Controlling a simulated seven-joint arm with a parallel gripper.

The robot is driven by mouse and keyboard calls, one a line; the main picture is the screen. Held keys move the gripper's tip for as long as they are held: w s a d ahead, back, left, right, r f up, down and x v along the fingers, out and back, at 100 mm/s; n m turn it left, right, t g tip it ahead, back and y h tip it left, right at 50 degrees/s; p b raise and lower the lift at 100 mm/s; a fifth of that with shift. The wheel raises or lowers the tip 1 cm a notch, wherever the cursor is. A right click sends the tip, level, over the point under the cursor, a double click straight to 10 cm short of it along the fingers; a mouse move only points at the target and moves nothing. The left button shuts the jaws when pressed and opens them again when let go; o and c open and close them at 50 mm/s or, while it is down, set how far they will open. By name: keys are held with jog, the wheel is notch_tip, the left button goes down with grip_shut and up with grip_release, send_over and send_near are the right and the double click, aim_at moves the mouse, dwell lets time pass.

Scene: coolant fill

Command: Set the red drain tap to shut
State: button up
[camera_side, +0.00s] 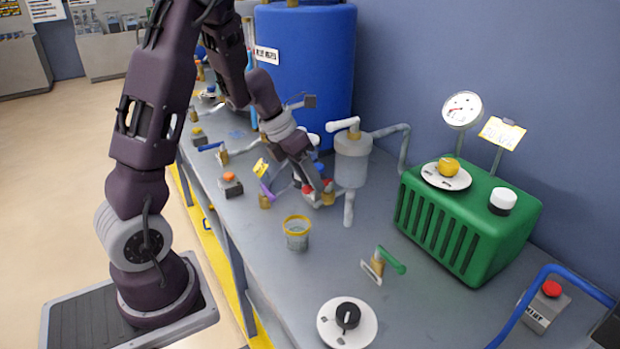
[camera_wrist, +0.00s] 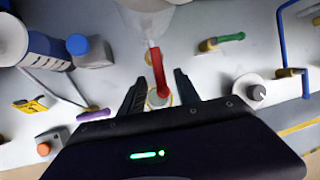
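The red drain tap (camera_wrist: 158,70) shows in the wrist view as a long red lever below the pale grey vessel (camera_wrist: 148,18). My gripper (camera_wrist: 159,76) is open, with one dark finger on each side of the red lever and a visible gap on both sides. In the side view my gripper (camera_side: 316,196) is low beside the grey vessel (camera_side: 352,161), and the tap's red part (camera_side: 327,186) and brass body (camera_side: 328,199) show at its fingers. The fingers partly hide the tap there, so its exact setting is hard to tell.
A yellow-rimmed cup (camera_side: 297,232) stands in front of the vessel. Taps with green (camera_side: 391,260), purple (camera_side: 266,191) and yellow (camera_side: 261,167) handles stand nearby.

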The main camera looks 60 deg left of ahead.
jog(key=shift+f, duration=0.15)
grip_shut()
jog(key=w+a+m+g+h, duration=0.1)
jog(key=w+a+m+g, duration=0.1)
jog(key=m, duration=0.7)
jog(key=w+a+m+g+h, duration=0.1)
jog(key=w+a+m+g, duration=0.1)
jog(key=m, duration=0.6)
jog(key=shift+w+m+g, duration=0.4)
jog(key=shift+w+g, duration=0.3)
jog(key=shift+g, duration=0.7)
jog(key=shift+w, duration=0.1)
